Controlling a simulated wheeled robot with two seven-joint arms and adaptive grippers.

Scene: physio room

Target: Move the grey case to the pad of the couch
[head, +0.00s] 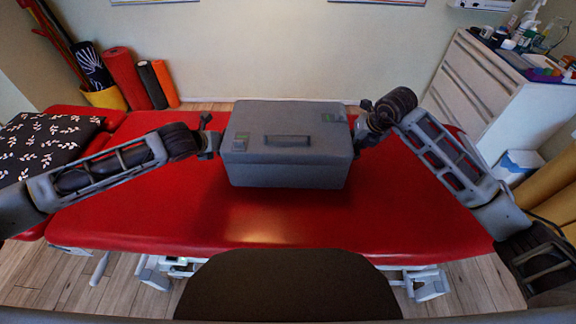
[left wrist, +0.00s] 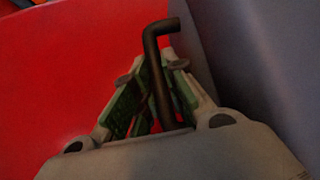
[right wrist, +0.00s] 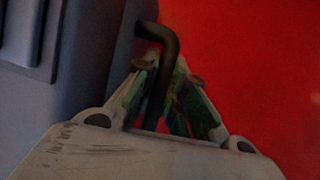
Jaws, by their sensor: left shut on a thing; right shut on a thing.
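The grey case (head: 285,155) is a closed box with a dark lid handle, and it shows over the middle of the red couch pad (head: 180,205). I cannot tell for sure whether its base touches the pad. My left gripper (head: 212,143) is at the case's left side, shut on a dark bent side handle (left wrist: 160,75). My right gripper (head: 360,138) is at the right side, shut on the matching side handle (right wrist: 162,75). The case's grey wall also shows in the left wrist view (left wrist: 265,60) and the right wrist view (right wrist: 85,60). The case looks level.
A black leaf-patterned cushion (head: 45,145) lies at the couch's left end. A white drawer cabinet (head: 490,100) with bottles stands at right. The pad in front of the case is bare.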

